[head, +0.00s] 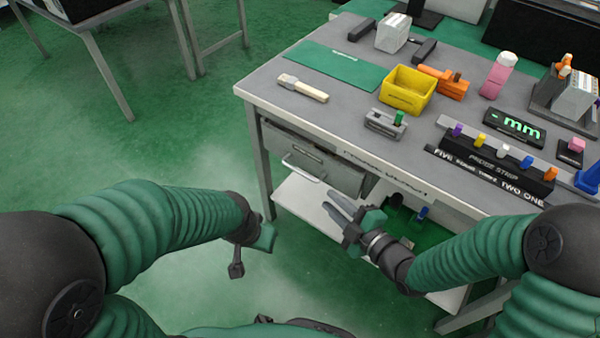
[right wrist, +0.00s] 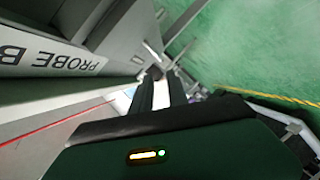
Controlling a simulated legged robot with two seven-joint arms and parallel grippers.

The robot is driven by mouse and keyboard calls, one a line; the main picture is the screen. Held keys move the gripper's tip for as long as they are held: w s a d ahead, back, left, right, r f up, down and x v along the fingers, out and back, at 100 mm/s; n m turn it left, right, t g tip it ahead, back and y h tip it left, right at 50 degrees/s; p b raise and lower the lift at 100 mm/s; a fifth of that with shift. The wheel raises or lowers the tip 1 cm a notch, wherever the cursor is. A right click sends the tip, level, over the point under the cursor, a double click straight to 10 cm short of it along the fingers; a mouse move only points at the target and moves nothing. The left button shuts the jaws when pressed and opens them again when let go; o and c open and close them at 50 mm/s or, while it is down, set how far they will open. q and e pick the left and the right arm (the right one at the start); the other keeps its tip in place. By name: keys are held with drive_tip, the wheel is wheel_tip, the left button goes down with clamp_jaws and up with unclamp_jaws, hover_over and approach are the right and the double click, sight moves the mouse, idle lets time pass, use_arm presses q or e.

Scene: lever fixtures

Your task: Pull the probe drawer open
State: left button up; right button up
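The grey drawer (head: 318,168) hangs under the front left of the workbench, with a pale bar handle (head: 300,170) on its front. It looks closed. In the right wrist view a white label (right wrist: 50,60) reading "PROBE B", upside down, is at the left. My right gripper (head: 336,206) is below and right of the handle, apart from it, its grey fingers pointing up-left. In the right wrist view the fingers (right wrist: 162,92) are slightly parted with nothing seen between them. My left gripper (head: 240,264) hangs over the floor left of the bench; its finger gap is unclear.
The green floor in front is clear.

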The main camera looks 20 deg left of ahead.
sight(300, 172)
drive_tip(key=b+x, duration=0.1)
drive_tip(key=x, duration=0.3)
drive_tip(key=b+x, duration=0.2)
drive_tip(key=x, duration=0.3)
drive_tip(key=b+x, duration=0.1)
drive_tip(key=x, duration=0.4)
drive_tip(key=shift+d+f+b, duration=0.15)
drive_tip(key=shift+f+b, duration=0.1)
drive_tip(key=shift+b, duration=0.15)
drive_tip(key=shift+w+a, duration=0.4)
drive_tip(key=shift+a, duration=0.05)
drive_tip(key=shift+d, duration=0.1)
clamp_jaws()
drive_tip(key=shift+f, duration=0.1)
